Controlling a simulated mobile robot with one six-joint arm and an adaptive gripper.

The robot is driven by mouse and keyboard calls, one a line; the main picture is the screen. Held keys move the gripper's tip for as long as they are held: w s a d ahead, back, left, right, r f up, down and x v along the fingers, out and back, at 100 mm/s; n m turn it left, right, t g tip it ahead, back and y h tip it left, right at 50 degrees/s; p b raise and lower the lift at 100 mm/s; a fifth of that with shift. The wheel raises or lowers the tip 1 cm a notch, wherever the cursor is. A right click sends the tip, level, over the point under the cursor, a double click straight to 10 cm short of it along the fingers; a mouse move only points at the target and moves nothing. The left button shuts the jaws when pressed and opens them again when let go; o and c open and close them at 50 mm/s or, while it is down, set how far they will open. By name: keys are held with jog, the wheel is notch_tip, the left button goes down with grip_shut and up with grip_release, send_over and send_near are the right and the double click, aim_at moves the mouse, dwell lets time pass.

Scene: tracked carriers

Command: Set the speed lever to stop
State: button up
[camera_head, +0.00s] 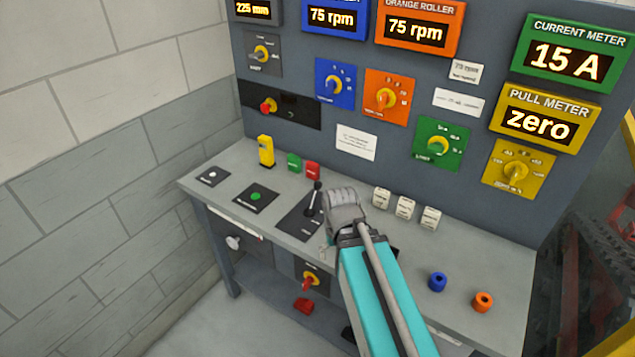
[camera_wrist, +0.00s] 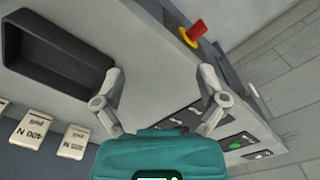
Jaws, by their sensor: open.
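The lever (camera_head: 315,199) with a black knob stands up from a dark plate (camera_head: 295,226) on the grey console; I take it as the speed lever, but no label on it can be read. It leans slightly to the right in the head view. My arm's grey end is close to its right side, apart or touching I cannot tell. In the wrist view my gripper (camera_wrist: 160,72) is open and empty over bare console.
Green and red blocks (camera_head: 303,168) and a yellow block (camera_head: 266,151) stand behind the lever. Several white weights (camera_head: 405,207) stand to its right. A dark tray (camera_wrist: 60,50) is sunk in the console. A red knob (camera_wrist: 196,31) sticks out of the front face.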

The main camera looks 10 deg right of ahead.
aim_at(319, 182)
jog(key=shift+w+r, duration=0.25)
jog(key=shift+c, duration=0.3)
jog(key=w+r+m+p, duration=0.3)
jog(key=w+r+p, duration=0.5)
jog(key=w, duration=0.4)
jog(key=w+d+r+m+y+p, duration=0.1)
jog(key=w+r+m+p, duration=0.2)
jog(key=w+r+p, duration=0.5)
jog(key=w, duration=0.4)
jog(key=shift+d+r+t, duration=0.15)
jog(key=shift+d+t, duration=0.15)
jog(key=shift+t, duration=0.1)
jog(key=shift+w, duration=0.1)
jog(key=f+b, duration=0.4)
jog(key=a+f+b, duration=0.1)
jog(key=f+b, duration=0.3)
jog(key=f, duration=0.1)
jog(key=w+f+b, duration=0.1)
jog(key=f+b, duration=0.3)
jog(key=b, duration=0.1)
jog(key=shift+a+f, duration=0.25)
jog(key=shift+f, duration=0.1)
grip_shut()
